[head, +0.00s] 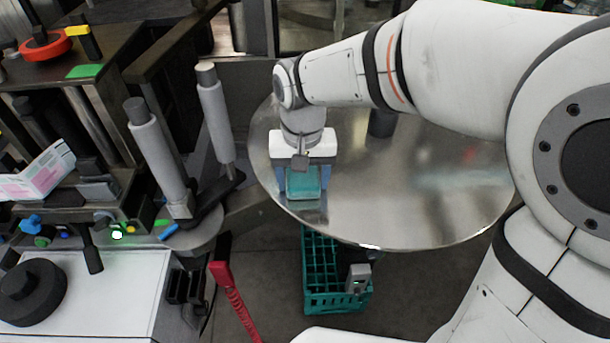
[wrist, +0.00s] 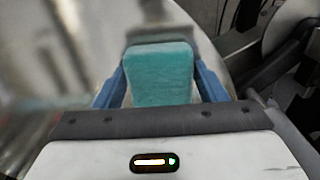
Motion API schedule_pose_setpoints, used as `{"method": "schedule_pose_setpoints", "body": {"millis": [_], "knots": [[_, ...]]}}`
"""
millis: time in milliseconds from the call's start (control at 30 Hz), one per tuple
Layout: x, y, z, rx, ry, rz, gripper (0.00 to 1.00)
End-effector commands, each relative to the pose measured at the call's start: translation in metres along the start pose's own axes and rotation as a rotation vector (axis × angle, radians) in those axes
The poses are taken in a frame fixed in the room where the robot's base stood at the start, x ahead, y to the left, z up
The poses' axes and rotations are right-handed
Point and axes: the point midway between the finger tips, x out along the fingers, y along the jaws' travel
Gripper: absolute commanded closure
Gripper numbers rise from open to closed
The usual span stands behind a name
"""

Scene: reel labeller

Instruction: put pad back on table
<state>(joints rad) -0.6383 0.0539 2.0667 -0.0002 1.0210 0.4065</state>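The teal pad (head: 304,183) is between the blue fingers of my gripper (head: 303,178), at the left front part of the round metal table (head: 400,205). In the wrist view the pad (wrist: 160,75) fills the space between the two fingers (wrist: 160,80), which touch its sides. My gripper is shut on it and points down. A reflection of the pad shows in the shiny top just below it. I cannot tell whether the pad rests on the table or hangs slightly above it.
A dark cylinder (head: 382,123) stands on the table behind my gripper. The table's right half is clear. A teal crate (head: 337,303) sits on the floor below the front edge. The labeller with grey rollers (head: 157,150) stands at left, with a red handle (head: 221,274) near it.

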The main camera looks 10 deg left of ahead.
Motion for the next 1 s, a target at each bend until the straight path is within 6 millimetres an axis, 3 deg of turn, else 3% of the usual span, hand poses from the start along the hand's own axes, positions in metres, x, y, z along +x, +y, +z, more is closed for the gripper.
{"method": "schedule_pose_setpoints", "body": {"millis": [167, 533, 1000], "knots": [[-0.001, 0.0, 0.0, -0.001, 0.0, 0.0, 0.2], [-0.009, -0.001, -0.001, -0.001, 0.003, -0.002, 0.2], [-0.101, -0.001, 0.0, -0.002, 0.003, -0.001, 0.2]]}}
